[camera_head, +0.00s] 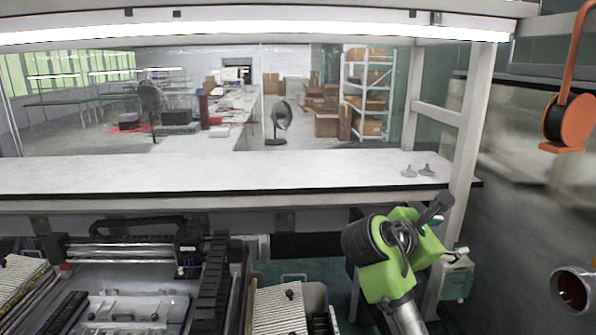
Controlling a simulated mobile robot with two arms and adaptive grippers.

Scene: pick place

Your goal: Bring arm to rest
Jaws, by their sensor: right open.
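My right arm comes up from the bottom, green and black, in front of the workbench's right end. My right gripper (437,208) is the dark part at the arm's upper right end, small and seen at an angle. It is open, and I see nothing held in it. It appears just below the white shelf (250,174) in the picture, by the right post. My left gripper is not in view.
Two small grey parts (417,170) stand on the shelf's right end. A machine with rails (130,250) fills the lower left. A ribbed white part (278,310) lies in a bin at bottom centre. An orange reel (575,120) hangs at right. The shelf's middle is clear.

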